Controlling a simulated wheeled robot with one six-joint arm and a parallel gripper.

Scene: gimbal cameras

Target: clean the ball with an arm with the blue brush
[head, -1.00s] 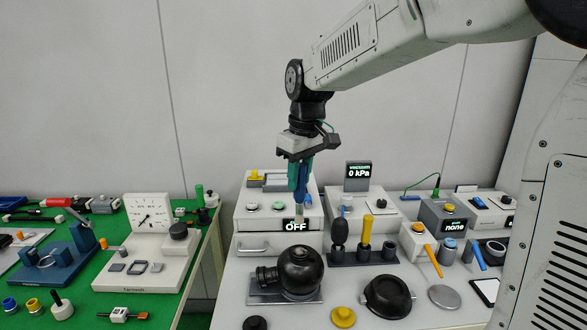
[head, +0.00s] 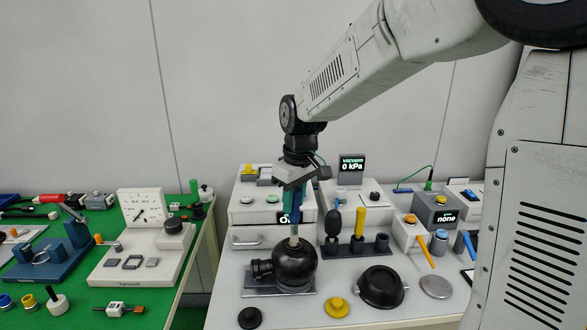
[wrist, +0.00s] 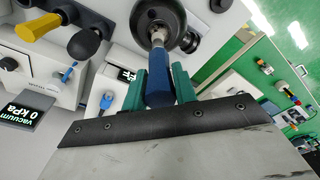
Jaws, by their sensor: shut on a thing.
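The ball with an arm (head: 296,266) is black and round, with a short stub arm (head: 262,268) on its left, on a grey plate (head: 255,287). It also shows at the top of the wrist view (wrist: 143,22). My gripper (head: 297,206) points down above the ball, its green fingers shut on the blue brush (wrist: 158,88) by the handle. The brush is near upright, with its pale lower end at the top of the ball in the head view. I cannot tell for sure whether the bristles touch it.
A rack (head: 345,248) with a black bulb and a yellow-handled tool stands right of the ball. A black dish (head: 380,288), a yellow knob (head: 336,307) and a black knob (head: 250,317) lie in front. White instrument boxes line the back. A green bench (head: 165,312) is at left.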

